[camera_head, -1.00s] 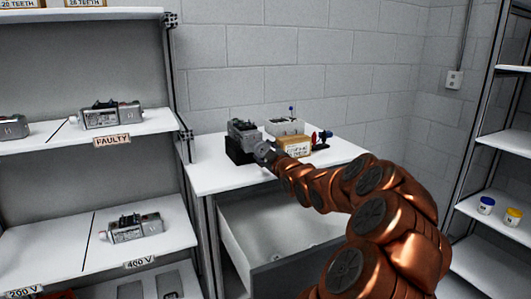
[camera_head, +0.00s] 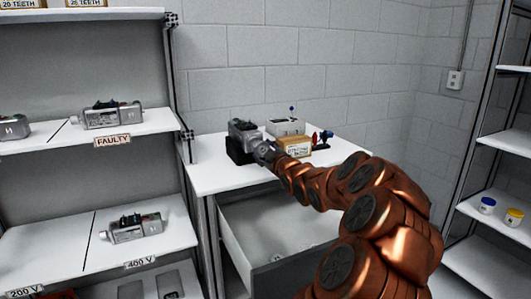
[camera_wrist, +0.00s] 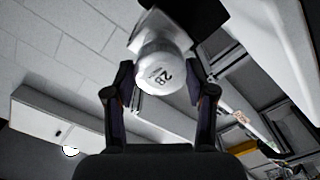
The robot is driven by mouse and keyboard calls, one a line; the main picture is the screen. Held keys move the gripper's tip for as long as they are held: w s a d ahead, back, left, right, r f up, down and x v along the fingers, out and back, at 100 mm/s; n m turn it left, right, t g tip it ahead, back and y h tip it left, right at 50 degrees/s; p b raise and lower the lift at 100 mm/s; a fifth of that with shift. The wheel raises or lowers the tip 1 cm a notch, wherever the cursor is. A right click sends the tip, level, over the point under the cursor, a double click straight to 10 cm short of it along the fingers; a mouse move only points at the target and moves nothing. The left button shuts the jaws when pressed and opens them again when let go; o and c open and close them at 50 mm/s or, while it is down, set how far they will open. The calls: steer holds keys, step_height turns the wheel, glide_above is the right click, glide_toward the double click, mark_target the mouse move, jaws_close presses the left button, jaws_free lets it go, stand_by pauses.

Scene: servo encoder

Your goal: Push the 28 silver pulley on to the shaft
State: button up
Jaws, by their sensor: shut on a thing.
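The silver pulley (camera_wrist: 162,74), marked 28, sits between the two dark fingers of my gripper (camera_wrist: 167,82) in the wrist view. My gripper is shut on it. Behind the pulley, a light servo body (camera_wrist: 158,28) shows in line with it. The shaft is hidden by the pulley, so I cannot tell how far on it is. In the head view, my gripper (camera_head: 264,152) is at the front right end of the grey servo (camera_head: 242,131), which rests on a black stand (camera_head: 238,151) on the white table.
A cardboard box (camera_head: 298,147), a light grey device (camera_head: 286,127) and a red and blue item (camera_head: 323,138) stand behind my arm on the table (camera_head: 215,177). An open drawer (camera_head: 285,240) lies below. Shelves with servos (camera_head: 112,116) stand at the left.

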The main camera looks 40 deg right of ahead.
steer(key=o, duration=1.4)
steer(key=shift+c, duration=0.4)
steer(key=shift+b+v, duration=0.55)
steer(key=shift+v, duration=0.45)
steer(key=shift+s+a, duration=0.25)
steer(key=shift+s, duration=0.2)
steer(key=b+v, duration=0.1)
steer(key=v, duration=0.5)
steer(key=shift+b, duration=0.35)
